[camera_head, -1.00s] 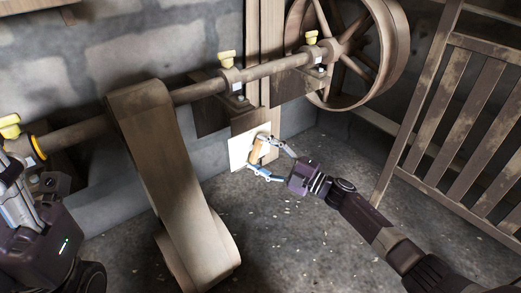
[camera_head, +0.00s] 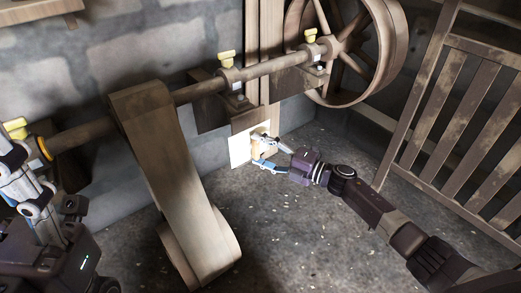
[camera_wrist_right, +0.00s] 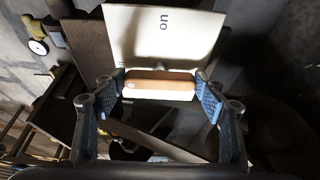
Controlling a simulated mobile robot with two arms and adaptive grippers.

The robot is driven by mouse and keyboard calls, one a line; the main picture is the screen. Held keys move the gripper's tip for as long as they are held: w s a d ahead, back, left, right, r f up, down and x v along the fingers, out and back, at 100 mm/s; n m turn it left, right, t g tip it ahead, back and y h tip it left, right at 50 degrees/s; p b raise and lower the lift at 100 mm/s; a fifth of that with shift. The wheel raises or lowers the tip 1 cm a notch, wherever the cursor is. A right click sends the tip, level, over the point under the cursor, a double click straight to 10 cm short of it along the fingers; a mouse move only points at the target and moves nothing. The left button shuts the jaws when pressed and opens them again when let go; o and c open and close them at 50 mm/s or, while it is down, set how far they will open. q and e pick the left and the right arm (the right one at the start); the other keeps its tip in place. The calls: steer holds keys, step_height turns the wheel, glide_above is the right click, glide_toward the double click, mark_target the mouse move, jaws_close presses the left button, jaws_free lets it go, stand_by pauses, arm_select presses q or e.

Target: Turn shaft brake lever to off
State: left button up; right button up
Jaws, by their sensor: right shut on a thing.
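The brake lever (camera_head: 264,147) is a small light wooden handle in front of a white plate (camera_head: 239,151) on the wall below the shaft. In the right wrist view, the handle (camera_wrist_right: 160,85) lies crosswise between my fingers, and the plate (camera_wrist_right: 160,35) behind it reads "on". My right gripper (camera_head: 263,152) is shut on the handle, with one blue-grey finger pad at each end in the right wrist view (camera_wrist_right: 161,97). My left gripper (camera_head: 18,165) is at the left edge, near the shaft's yellow ring; its fingertips are not clear.
A long shaft (camera_head: 196,91) with yellow-capped bearings runs along the stone wall to a large spoked wheel (camera_head: 350,50). A wide belt (camera_head: 165,165) slopes down to the floor, left of my right gripper. A slatted wooden railing (camera_head: 465,120) stands at right. The floor between is clear.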

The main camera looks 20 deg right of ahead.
steer(key=o, duration=1.2)
steer(key=shift+c, duration=0.2)
steer(key=v, duration=1.2)
